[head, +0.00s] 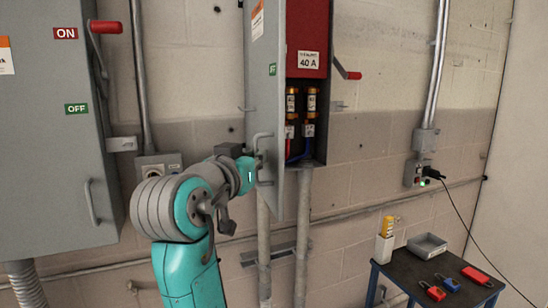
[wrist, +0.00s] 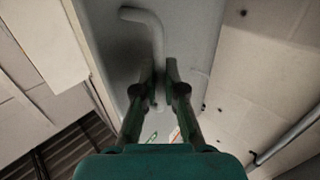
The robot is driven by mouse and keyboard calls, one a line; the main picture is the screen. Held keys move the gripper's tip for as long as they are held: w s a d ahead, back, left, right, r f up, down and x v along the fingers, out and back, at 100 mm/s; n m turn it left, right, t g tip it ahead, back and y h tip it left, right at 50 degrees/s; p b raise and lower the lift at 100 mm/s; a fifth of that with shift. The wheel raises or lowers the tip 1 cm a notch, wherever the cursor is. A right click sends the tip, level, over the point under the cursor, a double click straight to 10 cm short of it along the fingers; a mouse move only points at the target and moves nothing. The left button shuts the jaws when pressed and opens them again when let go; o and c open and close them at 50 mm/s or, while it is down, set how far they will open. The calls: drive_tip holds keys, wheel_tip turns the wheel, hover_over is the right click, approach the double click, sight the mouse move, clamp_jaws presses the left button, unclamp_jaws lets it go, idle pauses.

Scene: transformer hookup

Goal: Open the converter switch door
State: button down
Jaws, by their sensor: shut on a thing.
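The converter switch door (head: 264,85) is a grey panel standing open, swung out to the left of its box. The box (head: 306,85) shows a red inner panel with a 40 A label and brass-capped fuses below. The door handle (head: 261,136) is a grey bar on the door's face; it also shows in the wrist view (wrist: 147,19). My gripper (head: 254,168) is at the handle, and in the wrist view its fingers (wrist: 159,82) are shut on the handle's lower part. The exact contact is partly hidden by the fingers.
A large grey cabinet (head: 55,170) with a red lever (head: 105,27) stands at left. The box has a red-tipped lever (head: 347,73) on its right side. A dark table (head: 450,278) at lower right holds a tray (head: 427,245) and padlocks. Conduits run below the box.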

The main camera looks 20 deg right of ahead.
drive_tip(key=shift+w+a, duration=0.2)
drive_tip(key=shift+a, duration=0.35)
drive_tip(key=shift+w+a, duration=0.15)
drive_tip(key=shift+a, duration=0.4)
drive_tip(key=c, duration=1.2)
unclamp_jaws()
drive_tip(key=shift+c, duration=0.2)
drive_tip(key=v, duration=1.2)
drive_tip(key=shift+f, duration=0.1)
